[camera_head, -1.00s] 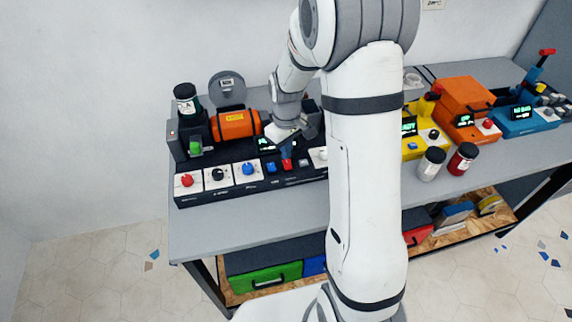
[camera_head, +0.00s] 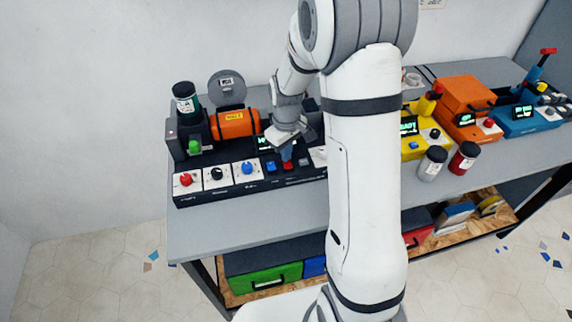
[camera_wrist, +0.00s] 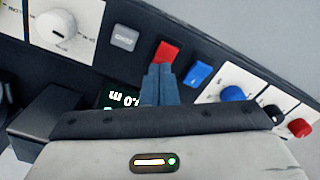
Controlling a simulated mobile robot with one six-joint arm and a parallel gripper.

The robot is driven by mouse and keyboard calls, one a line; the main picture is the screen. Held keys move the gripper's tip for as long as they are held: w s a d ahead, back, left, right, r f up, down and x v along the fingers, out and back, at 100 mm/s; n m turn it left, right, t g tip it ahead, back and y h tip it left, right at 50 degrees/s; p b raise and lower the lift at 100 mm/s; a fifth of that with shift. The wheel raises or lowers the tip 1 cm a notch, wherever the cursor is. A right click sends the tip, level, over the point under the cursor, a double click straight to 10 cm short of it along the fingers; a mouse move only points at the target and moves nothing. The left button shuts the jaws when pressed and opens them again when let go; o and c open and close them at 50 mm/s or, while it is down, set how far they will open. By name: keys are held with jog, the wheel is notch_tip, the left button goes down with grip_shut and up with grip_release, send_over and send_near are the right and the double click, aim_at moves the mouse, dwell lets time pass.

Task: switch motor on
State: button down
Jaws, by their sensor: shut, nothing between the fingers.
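The black motor station (camera_head: 240,182) stands at the left of the bench, with an orange motor (camera_head: 234,124) behind its sloped panel. A red button (camera_head: 288,166) sits on the panel between a blue button (camera_head: 270,167) and a grey button (camera_head: 304,162). My gripper (camera_head: 287,154) is shut and empty, tip down at the red button. In the wrist view my fingertips (camera_wrist: 160,68) overlap the near edge of the red button (camera_wrist: 168,51); I cannot tell whether they press it. A small lit display (camera_wrist: 122,98) is partly hidden by my gripper. A green part (camera_head: 194,147) shows at the station's left end.
Red, black and blue knobs (camera_head: 247,168) line the panel's left. A white knob (camera_wrist: 56,27) lies beyond the grey button. Yellow, orange and blue stations (camera_head: 519,121) and two jars (camera_head: 432,163) fill the right. My arm hides the bench's middle.

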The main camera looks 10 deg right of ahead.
jog(key=shift+f, duration=0.25)
jog(key=shift+r, duration=0.15)
jog(key=shift+r+p, duration=2.1)
jog(key=shift+r, duration=1.3)
jog(key=s+r+m+t, duration=0.1)
jog(key=s+r+m, duration=0.2)
jog(key=s+r, duration=0.4)
jog(key=s+r+m+t, duration=0.2)
jog(key=s+r, duration=0.6)
jog(key=s, duration=0.6)
jog(key=shift+s+a+m, duration=0.15)
jog(key=shift+s+m, duration=0.25)
jog(key=shift+m, duration=0.1)
